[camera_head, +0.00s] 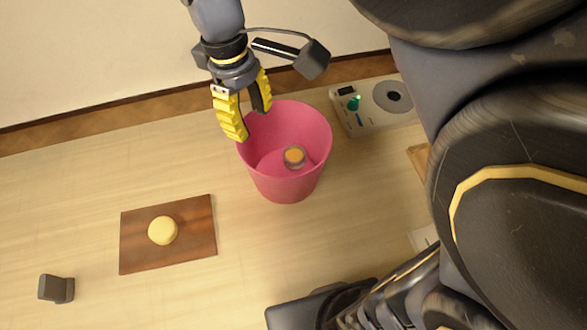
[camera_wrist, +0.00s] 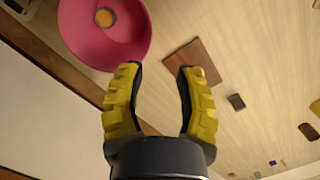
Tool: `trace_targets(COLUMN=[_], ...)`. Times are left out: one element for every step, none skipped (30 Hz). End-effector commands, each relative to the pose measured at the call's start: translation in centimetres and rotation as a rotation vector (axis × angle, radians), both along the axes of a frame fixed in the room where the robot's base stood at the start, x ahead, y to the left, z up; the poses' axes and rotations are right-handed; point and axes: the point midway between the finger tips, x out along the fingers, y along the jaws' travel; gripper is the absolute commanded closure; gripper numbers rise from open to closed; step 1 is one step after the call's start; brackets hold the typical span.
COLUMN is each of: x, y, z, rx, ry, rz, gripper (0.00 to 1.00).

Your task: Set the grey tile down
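A dark grey block (camera_head: 56,288), the likeliest match for the grey tile, rests on the table at the lower left of the head view. It also shows right of centre in the wrist view (camera_wrist: 237,102). My gripper (camera_head: 252,122) is open, with nothing visible between its yellow fingers. It is by the left rim of the pink bucket in the head view, well apart from the grey block. In the wrist view the open fingers (camera_wrist: 158,72) frame bare table.
The pink bucket (camera_head: 257,174) holds a small orange-topped item (camera_head: 294,156). A brown board (camera_head: 195,245) bears a pale yellow round (camera_head: 162,230). Table around the grey block is clear.

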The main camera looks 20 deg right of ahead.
Motion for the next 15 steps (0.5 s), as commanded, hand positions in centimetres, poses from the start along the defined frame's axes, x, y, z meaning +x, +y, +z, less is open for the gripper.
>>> trace_targets(x=[-2.3,-3.5,-5.2,-6.5,-7.7,-9.2,-10.2,-11.1,-12.2,-12.9,-13.5,-14.2,-14.6,-14.9,-15.2], y=[-2.0,-3.0,-4.1,-4.8,-5.4,-6.1,-6.5,-6.9,-7.2,-7.4,-7.6,-7.7,-7.8,-7.8,-7.9], z=[0.1,0.0,-0.2,-0.4,-0.5,-0.9,-1.1,-1.3,-1.7,-1.9,-2.1,-2.4,-2.6,-2.7,-2.8], rx=[0.001,0.0,-0.002,-0.002,-0.002,-0.006,-0.009,-0.013,-0.016,-0.017,-0.017,-0.019,-0.021,-0.022,-0.022], ry=[0.0,0.001,0.004,0.004,0.002,0.004,0.001,0.002,0.004,0.004,0.003,0.007,0.009,0.012,0.012], rz=[-0.125,-0.198,-0.288,-0.355,-0.416,-0.495,-0.547,-0.596,-0.654,-0.691,-0.723,-0.759,-0.779,-0.795,-0.809], gripper=[0.66,0.66,0.66,0.66,0.66,0.66,0.66,0.66,0.66,0.66,0.66,0.66,0.66,0.66,0.66])
